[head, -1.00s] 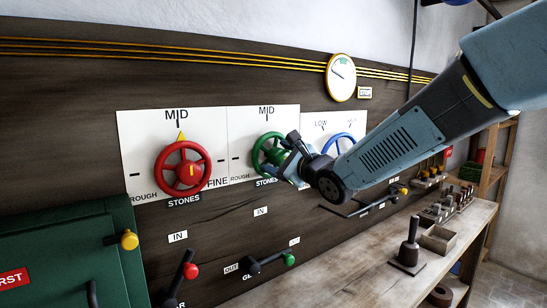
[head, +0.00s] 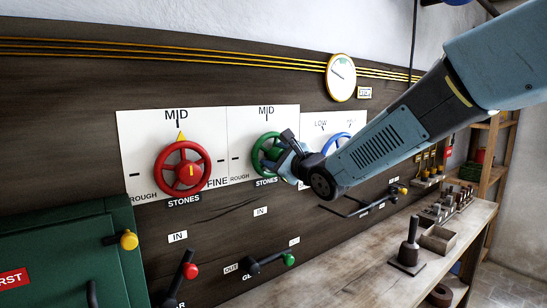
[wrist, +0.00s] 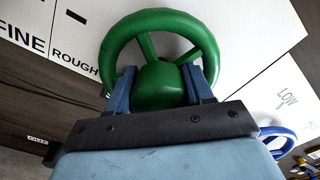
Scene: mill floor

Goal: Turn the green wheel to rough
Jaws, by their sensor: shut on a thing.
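The green wheel (head: 257,150) is mounted on a white dial plate on the wall, labelled MID at the top and ROUGH at lower left. My gripper (head: 277,157) reaches it from the right and hides its right part and hub in the head view. In the wrist view the green wheel (wrist: 178,21) fills the upper middle. The blue fingers of my gripper (wrist: 160,86) lie on both sides of its round hub, shut on it. The ROUGH label (wrist: 75,62) is left of the wheel there. The wheel's pointer cannot be made out.
A red wheel (head: 182,170) on a similar plate is to the left. A blue wheel (head: 336,142) is just right, partly behind my arm. Levers with red (head: 190,271) and green (head: 289,259) knobs stick out below. A workbench (head: 370,277) holds tools at lower right.

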